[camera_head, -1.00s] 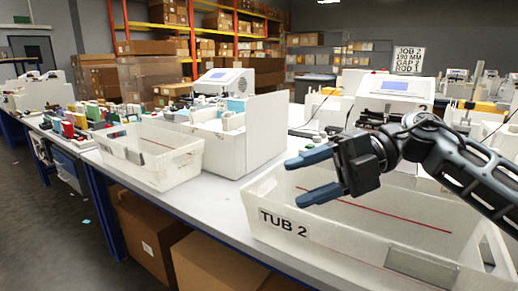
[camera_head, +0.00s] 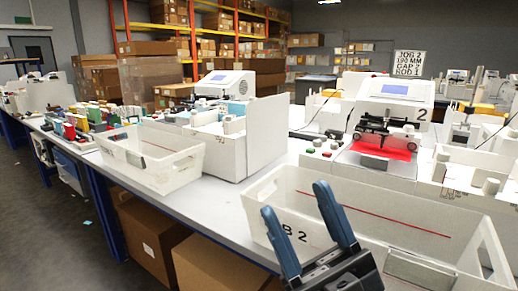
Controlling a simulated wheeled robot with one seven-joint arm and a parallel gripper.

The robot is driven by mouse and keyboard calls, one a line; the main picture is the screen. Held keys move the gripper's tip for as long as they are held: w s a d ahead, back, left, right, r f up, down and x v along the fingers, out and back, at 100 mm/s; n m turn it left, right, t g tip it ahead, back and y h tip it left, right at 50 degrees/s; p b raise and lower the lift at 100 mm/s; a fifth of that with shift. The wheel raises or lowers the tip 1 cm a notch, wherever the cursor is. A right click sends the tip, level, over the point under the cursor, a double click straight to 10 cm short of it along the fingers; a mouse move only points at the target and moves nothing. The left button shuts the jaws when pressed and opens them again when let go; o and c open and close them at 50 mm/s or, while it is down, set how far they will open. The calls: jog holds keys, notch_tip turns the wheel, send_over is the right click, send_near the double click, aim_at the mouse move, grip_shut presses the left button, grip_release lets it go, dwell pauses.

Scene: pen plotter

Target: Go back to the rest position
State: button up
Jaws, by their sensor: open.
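My gripper (camera_head: 297,232) is open and empty at the lower right, with its two blue fingers pointing up and to the left. It shows in front of the white tub labelled TUB 2 (camera_head: 400,222) and covers part of the label. The plotter marked 2 (camera_head: 393,100) stands behind the tub, with a black carriage (camera_head: 390,127) over a red sheet (camera_head: 382,150). A sign (camera_head: 408,63) above reads JOB 2, 190 MM, GAP 2, ROD 1.
Another white tub (camera_head: 155,160) stands on the bench to the left, beside a second plotter (camera_head: 235,115). Coloured boxes (camera_head: 75,128) crowd the far left of the bench. Cardboard boxes (camera_head: 150,237) sit under it. The floor (camera_head: 60,235) at left is mostly clear.

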jog(key=s+d+f+m+t+h, duration=0.1)
jog(key=s+d+f+m+h, duration=0.4)
jog(key=s+f+m+h, duration=0.45)
jog(key=s+d+f+m+t+h, duration=0.1)
jog(key=s+d+f+m+h, duration=0.55)
jog(key=h, duration=0.65)
jog(key=s+d+f+g, duration=0.2)
jog(key=s+g, duration=0.1)
jog(key=s, duration=0.4)
jog(key=s+d+f+g+p, duration=0.1)
jog(key=s+d+f+g, duration=0.2)
jog(key=s, duration=0.4)
jog(key=shift+m+g, duration=0.3)
jog(key=shift+g, duration=0.1)
jog(key=shift+d+r, duration=0.1)
